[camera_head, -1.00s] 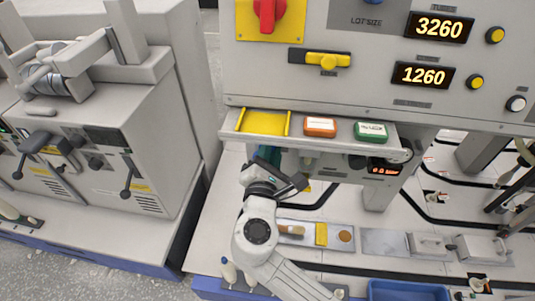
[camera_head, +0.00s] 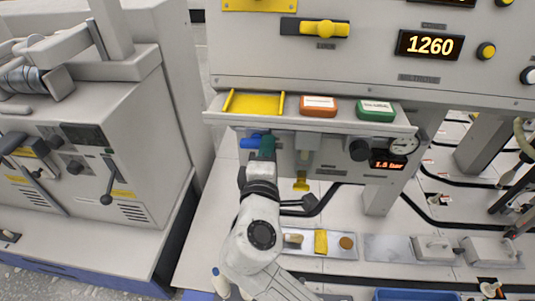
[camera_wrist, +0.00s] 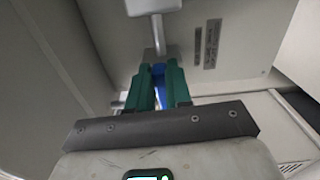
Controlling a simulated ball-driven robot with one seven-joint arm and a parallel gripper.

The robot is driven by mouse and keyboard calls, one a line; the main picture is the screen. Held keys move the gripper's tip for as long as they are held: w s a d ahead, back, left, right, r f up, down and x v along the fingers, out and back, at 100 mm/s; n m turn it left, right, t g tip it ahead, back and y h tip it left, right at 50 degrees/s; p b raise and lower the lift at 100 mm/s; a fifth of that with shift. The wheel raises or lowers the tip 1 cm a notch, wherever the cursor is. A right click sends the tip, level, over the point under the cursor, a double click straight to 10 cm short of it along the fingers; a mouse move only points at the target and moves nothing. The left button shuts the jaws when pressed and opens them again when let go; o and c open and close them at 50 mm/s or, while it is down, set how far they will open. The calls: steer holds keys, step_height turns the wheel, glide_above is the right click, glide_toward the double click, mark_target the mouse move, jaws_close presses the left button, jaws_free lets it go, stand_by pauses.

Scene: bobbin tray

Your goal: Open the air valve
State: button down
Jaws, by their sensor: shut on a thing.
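The air valve's blue lever (camera_head: 250,142) shows under the machine's ledge in the head view, sticking out to the left of my gripper's green fingers (camera_head: 266,148). In the wrist view the blue lever (camera_wrist: 159,88) lies between the green fingers of my gripper (camera_wrist: 160,85), which are shut on it. A grey post rises behind the lever there. Much of the lever is hidden by the fingers. A round gauge (camera_head: 402,145) and a small red display (camera_head: 388,165), reading about 1.8 bar, sit to the right under the ledge.
The ledge above my gripper holds a yellow tray (camera_head: 255,105), an orange box (camera_head: 319,106) and a green box (camera_head: 376,110). A yellow-tipped part (camera_head: 302,184) hangs to the right. A grey machine (camera_head: 90,170) stands left. The white table below is partly clear.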

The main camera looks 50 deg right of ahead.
steer(key=shift+f+m, duration=0.15)
steer(key=shift+m, duration=0.25)
steer(key=c, duration=1)
jaws_free()
steer(key=shift+c, duration=0.2)
steer(key=v, duration=1)
steer(key=shift+s+a+b, duration=0.25)
steer(key=shift+a+b, duration=0.1)
steer(key=shift+b, duration=0.05)
